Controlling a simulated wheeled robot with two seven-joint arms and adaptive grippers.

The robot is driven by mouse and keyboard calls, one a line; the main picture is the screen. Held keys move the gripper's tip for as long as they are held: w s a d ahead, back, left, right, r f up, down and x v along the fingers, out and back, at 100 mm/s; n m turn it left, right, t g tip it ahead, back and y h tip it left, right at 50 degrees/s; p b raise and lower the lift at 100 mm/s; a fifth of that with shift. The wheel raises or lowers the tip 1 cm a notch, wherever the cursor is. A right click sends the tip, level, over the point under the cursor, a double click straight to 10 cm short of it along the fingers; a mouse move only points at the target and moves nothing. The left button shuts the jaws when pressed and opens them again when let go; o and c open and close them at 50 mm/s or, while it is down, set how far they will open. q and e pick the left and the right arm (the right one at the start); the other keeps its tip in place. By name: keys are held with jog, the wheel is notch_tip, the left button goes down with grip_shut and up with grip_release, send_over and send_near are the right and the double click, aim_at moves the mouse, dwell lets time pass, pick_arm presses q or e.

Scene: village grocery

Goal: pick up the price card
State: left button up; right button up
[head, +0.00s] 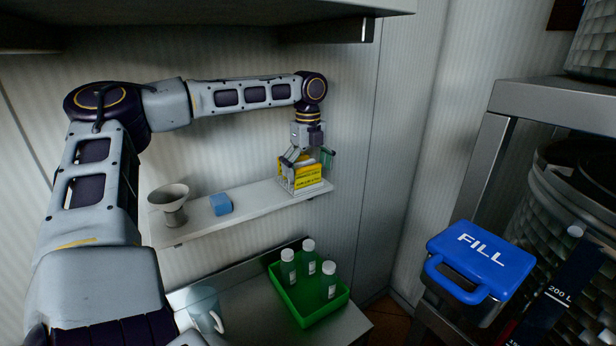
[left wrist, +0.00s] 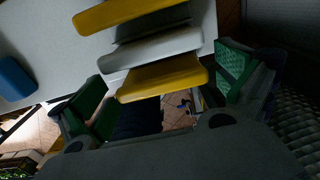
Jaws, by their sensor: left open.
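Several upright cards, yellow and white, stand close together at the right end of the wall shelf. The front yellow card (head: 303,179) bears dark print too small to read; I cannot tell which is the price card. In the left wrist view I see the top edges of a near yellow card (left wrist: 165,78), a white card (left wrist: 155,47) and a far yellow card (left wrist: 128,14). My left gripper (head: 308,158) is open and points down over them. Its green-padded fingers (left wrist: 165,90) are on either side of the near yellow card; contact is unclear. My right gripper is not in view.
The white shelf (head: 250,208) also holds a blue block (head: 220,204) and a grey funnel-shaped cup (head: 170,204). Below are a green tray (head: 309,316) with white-capped bottles and a mug (head: 204,313). A blue FILL lid (head: 480,262) is at right.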

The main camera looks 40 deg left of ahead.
aim_at(309, 167)
pick_arm(q)
jog(key=c, duration=0.7)
jog(key=shift+c, duration=0.2)
jog(key=shift+r, duration=0.2)
jog(key=shift+r+b, duration=0.45)
jog(key=shift+r, duration=0.95)
jog(key=shift+d+r, duration=0.15)
jog(key=shift+d, duration=0.1)
jog(key=s+d+b, duration=0.1)
jog(key=s+d, duration=0.1)
jog(key=d, duration=0.6)
jog(key=s+d+b, duration=0.2)
jog(key=s+d, duration=0.1)
jog(key=d, duration=0.6)
jog(key=shift+a+r, duration=0.1)
jog(key=shift+r, duration=0.05)
